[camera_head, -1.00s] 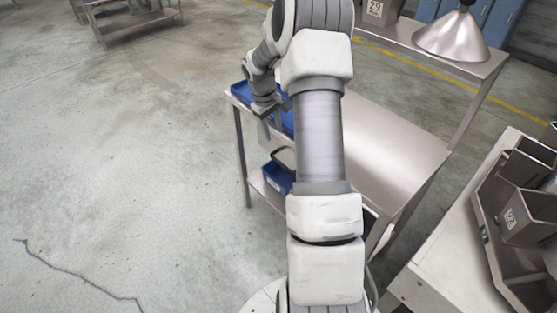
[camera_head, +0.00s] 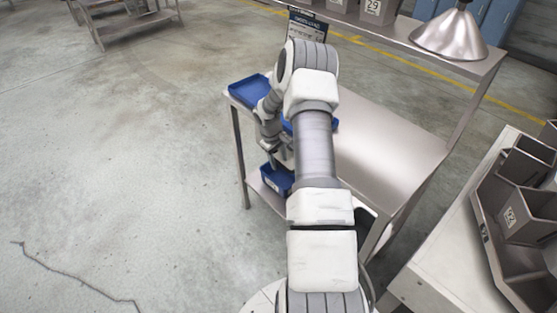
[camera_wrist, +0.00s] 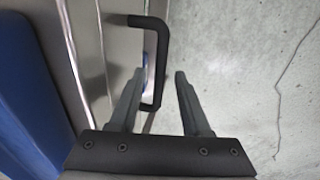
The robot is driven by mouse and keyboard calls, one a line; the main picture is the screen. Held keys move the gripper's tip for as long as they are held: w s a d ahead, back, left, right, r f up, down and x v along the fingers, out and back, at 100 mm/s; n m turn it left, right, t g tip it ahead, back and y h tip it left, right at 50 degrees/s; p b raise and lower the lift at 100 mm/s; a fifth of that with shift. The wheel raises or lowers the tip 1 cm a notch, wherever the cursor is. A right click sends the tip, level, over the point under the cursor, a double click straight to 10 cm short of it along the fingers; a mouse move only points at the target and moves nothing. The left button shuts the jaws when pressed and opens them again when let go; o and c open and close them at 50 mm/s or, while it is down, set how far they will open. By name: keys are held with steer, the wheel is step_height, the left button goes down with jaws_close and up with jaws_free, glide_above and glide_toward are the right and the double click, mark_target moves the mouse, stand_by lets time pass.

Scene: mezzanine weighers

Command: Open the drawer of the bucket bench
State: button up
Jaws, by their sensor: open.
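The bucket bench (camera_head: 395,145) is a steel table in the middle of the head view. Its drawer front (camera_wrist: 118,50) is a grey metal face on the left of the wrist view, carrying a black U-shaped handle (camera_wrist: 161,45). My gripper (camera_wrist: 158,74) is open and empty, with the handle's bar between its two fingers in the picture; I see no clear contact. In the head view my gripper (camera_head: 280,158) is at the bench's left side, partly behind my arm, which hides the drawer there. I cannot tell whether the drawer is fully closed.
A blue tray (camera_head: 250,90) lies on the bench's left end, and a blue bin (camera_head: 275,181) sits on the lower shelf. A metal lamp shade (camera_head: 450,35) is at the back right. Another table with grey bins (camera_head: 530,205) stands at right.

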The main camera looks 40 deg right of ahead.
jaws_close()
stand_by(1.4)
